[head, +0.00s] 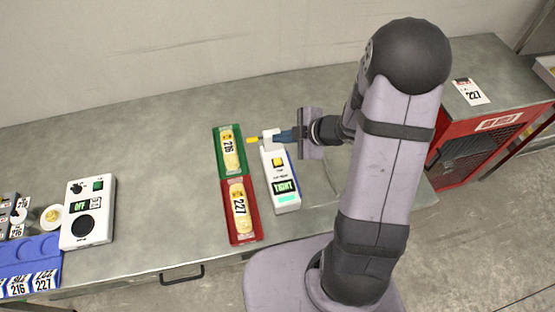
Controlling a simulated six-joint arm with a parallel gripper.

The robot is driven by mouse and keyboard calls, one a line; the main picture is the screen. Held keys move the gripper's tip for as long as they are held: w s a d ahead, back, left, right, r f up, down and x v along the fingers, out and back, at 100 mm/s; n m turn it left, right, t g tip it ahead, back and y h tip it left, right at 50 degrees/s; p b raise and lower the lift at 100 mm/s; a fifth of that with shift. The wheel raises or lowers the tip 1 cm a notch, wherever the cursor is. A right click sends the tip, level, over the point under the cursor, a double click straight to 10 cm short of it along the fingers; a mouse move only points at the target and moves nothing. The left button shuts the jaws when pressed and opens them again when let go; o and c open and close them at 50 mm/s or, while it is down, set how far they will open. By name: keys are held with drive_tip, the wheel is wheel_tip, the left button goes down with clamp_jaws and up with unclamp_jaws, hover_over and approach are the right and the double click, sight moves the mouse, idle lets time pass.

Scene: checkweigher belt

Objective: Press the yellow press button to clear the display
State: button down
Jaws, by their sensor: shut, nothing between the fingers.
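The yellow press button (278,162) sits on the upper half of a white control box (292,206) in the middle of the bench. Below it, the box's display (286,187) is lit green and reads what looks like "TIGHT". My gripper (276,137) is shut and empty, pointing left across the far end of the box, beyond the button and apart from it in the picture. Its height above the box is hard to tell. A small yellow piece (252,140) shows just left of the fingers; I cannot tell whether it belongs to them.
Left of the box, a green tray (218,149) and a red tray (229,222) hold yellow items labelled 216 and 227. A second white box (75,237) with a dial and a blue rack (30,252) stand far left. A red cage (490,140) is at right. The left-centre bench is clear.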

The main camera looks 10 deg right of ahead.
drive_tip(key=shift+f, duration=0.2)
drive_tip(key=b, duration=0.7)
hover_over(281, 163)
wheel_tip(281, 163, down, 6)
drive_tip(key=shift+f, duration=0.2)
drive_tip(key=shift+f+b, duration=0.85)
drive_tip(key=shift+f, duration=0.15)
drive_tip(key=shift+f, duration=0.15)
idle(0.7)
drive_tip(key=shift+f, duration=0.3)
drive_tip(key=shift+f+b, duration=0.45)
drive_tip(key=shift+b, duration=0.1)
idle(0.7)
drive_tip(key=shift+r, duration=0.1)
idle(0.3)
drive_tip(key=shift+r+p, duration=0.8)
drive_tip(key=shift+p, duration=0.15)
